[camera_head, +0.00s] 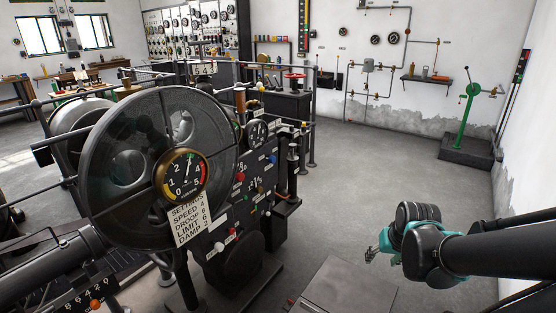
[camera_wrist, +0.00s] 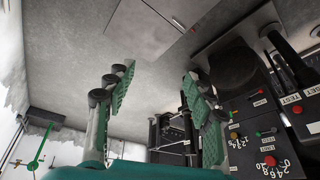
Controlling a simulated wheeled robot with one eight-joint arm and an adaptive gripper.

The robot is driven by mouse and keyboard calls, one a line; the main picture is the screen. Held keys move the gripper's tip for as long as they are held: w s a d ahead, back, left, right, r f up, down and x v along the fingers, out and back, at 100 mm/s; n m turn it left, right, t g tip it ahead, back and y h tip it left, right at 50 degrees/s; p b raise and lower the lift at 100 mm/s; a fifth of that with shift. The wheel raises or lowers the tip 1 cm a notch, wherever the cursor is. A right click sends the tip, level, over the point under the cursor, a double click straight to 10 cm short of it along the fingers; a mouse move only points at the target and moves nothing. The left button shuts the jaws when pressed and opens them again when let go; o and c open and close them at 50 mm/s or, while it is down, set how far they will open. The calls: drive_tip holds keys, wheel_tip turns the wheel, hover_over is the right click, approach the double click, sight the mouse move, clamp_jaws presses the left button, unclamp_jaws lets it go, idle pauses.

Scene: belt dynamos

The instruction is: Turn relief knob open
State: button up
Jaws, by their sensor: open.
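A black control panel (camera_head: 262,180) with several small coloured knobs and white labels stands right of the big wheel. A red knob (camera_head: 240,177) and a white knob (camera_head: 219,247) show on it. I cannot read a relief label, so I cannot tell which knob is the relief knob. My gripper (camera_head: 371,254) is to the right of the panel, apart from it, over open floor. In the wrist view my gripper (camera_wrist: 157,92) has its two green-padded fingers wide apart with nothing between them. The panel shows at right there, with a red knob (camera_wrist: 270,160) above a number scale.
A round gauge (camera_head: 182,175) and a settings card (camera_head: 190,219) hang before the large dark wheel (camera_head: 120,150). Rails surround the machine. A grey floor plate (camera_head: 345,289) lies below my gripper. A green lever stand (camera_head: 468,115) is at back right. The middle floor is clear.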

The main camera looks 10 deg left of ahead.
drive_tip(key=w+a+r+n+y, duration=0.2)
drive_tip(key=w+a, duration=0.3)
drive_tip(key=w, duration=0.3)
drive_tip(key=w+a+r+n+y, duration=0.2)
drive_tip(key=w+a+y, duration=0.1)
drive_tip(key=w+a, duration=0.35)
drive_tip(key=n+t+y, duration=0.3)
drive_tip(key=n+y, duration=0.6)
drive_tip(key=y, duration=0.2)
approach(274, 159)
drive_tip(key=x, duration=0.9)
drive_tip(key=shift+a, duration=0.1)
drive_tip(key=c, duration=1.1)
